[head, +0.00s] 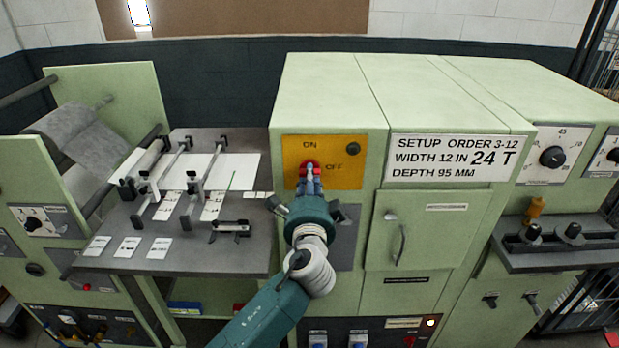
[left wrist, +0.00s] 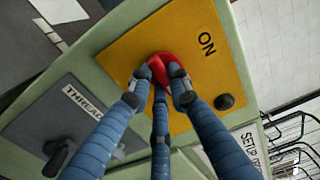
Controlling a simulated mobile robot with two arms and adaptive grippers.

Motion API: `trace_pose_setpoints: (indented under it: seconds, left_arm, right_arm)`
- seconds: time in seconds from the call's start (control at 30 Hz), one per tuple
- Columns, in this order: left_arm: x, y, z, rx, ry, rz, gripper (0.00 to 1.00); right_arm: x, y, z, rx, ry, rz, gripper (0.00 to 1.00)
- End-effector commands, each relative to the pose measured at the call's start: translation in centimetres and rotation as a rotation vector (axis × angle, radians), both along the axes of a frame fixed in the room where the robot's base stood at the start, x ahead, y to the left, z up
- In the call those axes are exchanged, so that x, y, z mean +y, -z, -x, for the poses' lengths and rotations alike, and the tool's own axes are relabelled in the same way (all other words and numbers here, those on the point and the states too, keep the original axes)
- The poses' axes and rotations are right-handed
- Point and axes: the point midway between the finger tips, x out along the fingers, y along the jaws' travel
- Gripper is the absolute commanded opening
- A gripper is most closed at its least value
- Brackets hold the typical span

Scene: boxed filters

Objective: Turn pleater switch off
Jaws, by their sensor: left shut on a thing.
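The pleater switch is a red knob (head: 309,167) on a yellow plate (head: 340,178) marked ON and OFF, on the front of the pale green machine. My left gripper (head: 310,182) reaches up to it from below. In the left wrist view the blue fingers of the left gripper (left wrist: 160,80) close around the red knob (left wrist: 158,64) and touch it. The fingers hide part of the knob, so I cannot tell clearly which way it points. A small dark knob (head: 353,149) sits at the plate's upper right. My right gripper is not in view.
A sign (head: 455,158) reads SETUP ORDER 3-12. Below it is a cabinet door (head: 430,228) with a handle. A grey table (head: 245,255) with strips and clamps stands to the left. A dark panel (left wrist: 70,122) with a black knob lies below the yellow plate.

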Motion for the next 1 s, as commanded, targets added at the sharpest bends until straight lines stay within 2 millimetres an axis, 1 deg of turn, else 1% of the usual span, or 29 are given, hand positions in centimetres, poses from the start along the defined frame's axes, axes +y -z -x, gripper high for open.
trace_pose_setpoints:
  seconds: [0.27, 0.3, 0.4, 0.67, 0.77, 0.87, 1.0]
  left_arm:
    - [-0.1, 0.1, 0.0, 0.001, 0.002, -0.003, 0.00]
    - [-0.1, 0.1, 0.0, 0.001, 0.003, -0.003, 0.20]
    - [-0.1, 0.1, 0.0, 0.001, 0.002, -0.003, 0.38]
    - [0.0, 0.1, 0.0, 0.001, 0.001, -0.001, 0.38]
    - [0.0, 0.1, 0.5, 0.001, 0.001, 0.000, 0.38]
    - [-0.1, 0.2, 1.7, 0.002, 0.003, 0.002, 0.38]
    - [-0.1, 0.2, 4.5, 0.003, 0.003, 0.003, 0.38]
  right_arm:
    - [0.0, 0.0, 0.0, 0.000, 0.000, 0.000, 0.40]
    - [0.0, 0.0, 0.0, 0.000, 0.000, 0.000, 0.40]
    - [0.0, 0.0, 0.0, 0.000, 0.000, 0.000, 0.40]
    - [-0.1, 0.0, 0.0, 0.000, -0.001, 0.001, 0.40]
    - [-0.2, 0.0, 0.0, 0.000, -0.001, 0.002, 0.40]
    - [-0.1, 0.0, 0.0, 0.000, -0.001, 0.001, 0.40]
    - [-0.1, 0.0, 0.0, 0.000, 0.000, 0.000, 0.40]
